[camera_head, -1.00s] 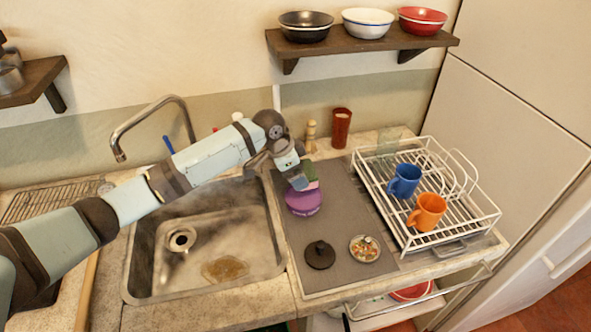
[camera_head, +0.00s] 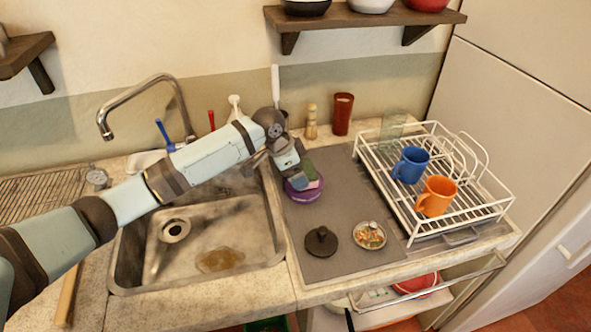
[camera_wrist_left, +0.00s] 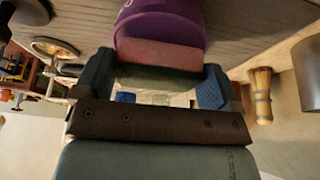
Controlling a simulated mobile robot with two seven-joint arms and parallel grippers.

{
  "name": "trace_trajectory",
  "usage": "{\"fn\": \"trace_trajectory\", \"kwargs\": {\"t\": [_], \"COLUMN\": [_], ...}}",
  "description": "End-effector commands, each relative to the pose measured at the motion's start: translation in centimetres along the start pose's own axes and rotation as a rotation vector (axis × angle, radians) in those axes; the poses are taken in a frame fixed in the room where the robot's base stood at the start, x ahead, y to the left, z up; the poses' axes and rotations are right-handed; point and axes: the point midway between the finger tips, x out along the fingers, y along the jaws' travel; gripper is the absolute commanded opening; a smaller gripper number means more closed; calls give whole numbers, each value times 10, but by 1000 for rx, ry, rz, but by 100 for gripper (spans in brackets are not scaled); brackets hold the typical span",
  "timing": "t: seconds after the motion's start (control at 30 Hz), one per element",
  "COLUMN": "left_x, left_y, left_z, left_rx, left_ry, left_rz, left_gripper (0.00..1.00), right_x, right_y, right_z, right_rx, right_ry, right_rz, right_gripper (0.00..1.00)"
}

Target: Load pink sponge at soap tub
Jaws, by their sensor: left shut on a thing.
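The purple soap tub (camera_head: 304,195) stands on the grey mat right of the sink. In the left wrist view its purple side (camera_wrist_left: 160,28) fills the top middle. My left gripper (camera_head: 303,182) is shut on the sponge, which has a pink layer (camera_head: 314,184) and a dark green layer (camera_head: 310,167). In the left wrist view the sponge (camera_wrist_left: 160,55) lies between the two blue fingertips (camera_wrist_left: 155,84), pink side toward the tub. The sponge and gripper are over the tub and hide much of it; I cannot tell whether sponge and tub touch. My right gripper is out of view.
The sink (camera_head: 205,235) lies left of the mat (camera_head: 345,205). A dark lid (camera_head: 320,240) and a small dish (camera_head: 369,235) are in front of the tub. A white dish rack (camera_head: 450,205) with two mugs stands right; a red cup (camera_head: 342,114) and wooden brush (camera_head: 311,122) stand behind.

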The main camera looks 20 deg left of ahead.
Motion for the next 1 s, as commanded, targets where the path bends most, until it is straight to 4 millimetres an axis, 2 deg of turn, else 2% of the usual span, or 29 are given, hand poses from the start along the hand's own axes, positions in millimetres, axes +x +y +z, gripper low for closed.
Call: {"fn": "trace_trajectory", "kwargs": {"t": [1.0], "left_x": [6], "left_y": [0], "left_z": [2], "left_rx": [-1], "left_ry": [0], "left_rz": [0], "left_gripper": [70], "right_x": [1], "right_y": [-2], "right_z": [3], "right_rx": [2], "right_ry": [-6], "right_rz": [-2], "right_gripper": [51]}}
